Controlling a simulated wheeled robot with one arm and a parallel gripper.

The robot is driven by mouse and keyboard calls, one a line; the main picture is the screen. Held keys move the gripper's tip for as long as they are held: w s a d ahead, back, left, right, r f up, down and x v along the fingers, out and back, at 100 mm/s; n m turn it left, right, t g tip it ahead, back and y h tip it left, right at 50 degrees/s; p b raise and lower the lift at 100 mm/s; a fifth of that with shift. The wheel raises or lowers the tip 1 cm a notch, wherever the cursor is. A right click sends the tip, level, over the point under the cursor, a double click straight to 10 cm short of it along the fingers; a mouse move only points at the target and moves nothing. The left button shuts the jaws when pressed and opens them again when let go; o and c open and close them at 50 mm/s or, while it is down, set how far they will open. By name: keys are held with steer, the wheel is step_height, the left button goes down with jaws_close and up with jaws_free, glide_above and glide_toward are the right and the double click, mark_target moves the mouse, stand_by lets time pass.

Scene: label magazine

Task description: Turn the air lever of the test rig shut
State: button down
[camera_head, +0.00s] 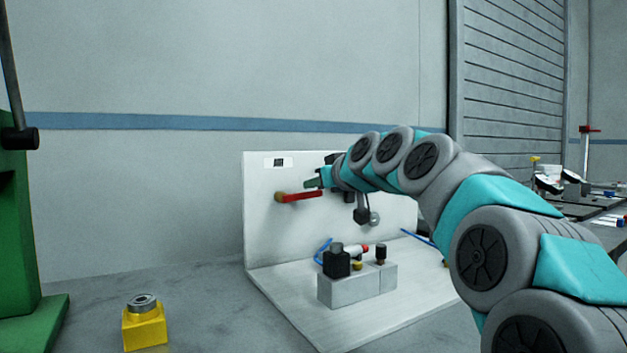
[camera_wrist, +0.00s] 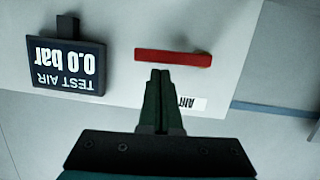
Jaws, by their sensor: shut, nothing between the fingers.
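The red air lever (camera_head: 301,196) is on the upright white panel (camera_head: 262,225) of the test rig. It lies about level, reaching right from a brass fitting (camera_head: 279,197). In the wrist view, the red lever (camera_wrist: 173,58) lies across the picture just beyond my fingertips. My gripper (camera_head: 310,184) is in front of the panel, close to the lever's right part. In the wrist view my gripper (camera_wrist: 160,74) is shut and empty, its tips near the lever's edge. I cannot tell whether they touch. A display (camera_wrist: 66,66) reads TEST AIR 0.0 bar, upside down.
A white AIR label (camera_wrist: 187,103) is on the panel. A grey block (camera_head: 357,287) with black, brass and blue-hosed fittings stands on the rig's base. A yellow block (camera_head: 145,327) and a green machine (camera_head: 15,230) stand at left. The bench between them and the rig is clear.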

steer(key=shift+f+m+y+b, duration=0.3)
steer(key=shift+f+m+b, duration=0.15)
steer(key=shift+f, duration=0.35)
